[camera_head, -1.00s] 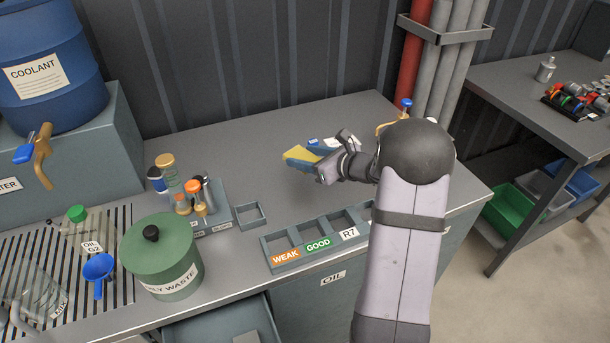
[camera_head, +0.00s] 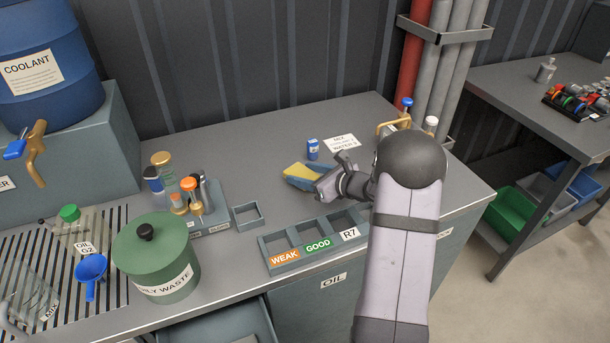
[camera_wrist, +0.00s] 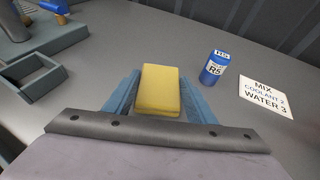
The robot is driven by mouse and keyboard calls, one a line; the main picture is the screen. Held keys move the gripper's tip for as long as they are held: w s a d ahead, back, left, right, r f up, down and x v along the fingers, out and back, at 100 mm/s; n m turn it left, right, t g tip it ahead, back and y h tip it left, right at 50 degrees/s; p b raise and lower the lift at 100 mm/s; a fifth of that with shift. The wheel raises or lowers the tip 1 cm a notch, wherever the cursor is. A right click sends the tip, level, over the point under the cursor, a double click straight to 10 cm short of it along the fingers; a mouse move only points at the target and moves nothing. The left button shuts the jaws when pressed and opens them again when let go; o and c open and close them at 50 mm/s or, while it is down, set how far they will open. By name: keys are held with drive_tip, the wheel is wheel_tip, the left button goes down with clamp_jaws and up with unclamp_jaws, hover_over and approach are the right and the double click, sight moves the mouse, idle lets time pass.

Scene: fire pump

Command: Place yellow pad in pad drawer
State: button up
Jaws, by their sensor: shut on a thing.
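The yellow pad (camera_wrist: 160,92) is a small block held between the blue fingers of my gripper (camera_wrist: 162,105). In the head view the yellow pad (camera_head: 298,170) shows at the end of my gripper (camera_head: 300,178), above the middle of the bench behind the row of bins. My gripper is shut on the pad. An open drawer (camera_head: 222,325) juts out below the bench's front edge, partly cut off by the frame. A small grey thing shows at its lower right. I cannot tell from any label whether this is the pad drawer.
A labelled bin row (camera_head: 318,240), a small square holder (camera_head: 247,216) and a bottle rack (camera_head: 218,220) stand near the front. A green waste can (camera_head: 158,255) stands left of the drawer.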

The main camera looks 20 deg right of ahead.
drive_tip(key=shift+f+b, duration=0.2)
drive_tip(key=shift+b, duration=0.1)
drive_tip(key=o, duration=1.1)
drive_tip(key=shift+r, duration=0.15)
drive_tip(key=shift+r+p, duration=0.15)
drive_tip(key=shift+p, duration=0.25)
drive_tip(key=v, duration=1.1)
drive_tip(key=shift+d+p, duration=0.15)
drive_tip(key=shift+p, duration=0.2)
drive_tip(key=shift+o, duration=0.5)
drive_tip(key=shift+s+d+r, duration=0.1)
drive_tip(key=shift+s, duration=0.35)
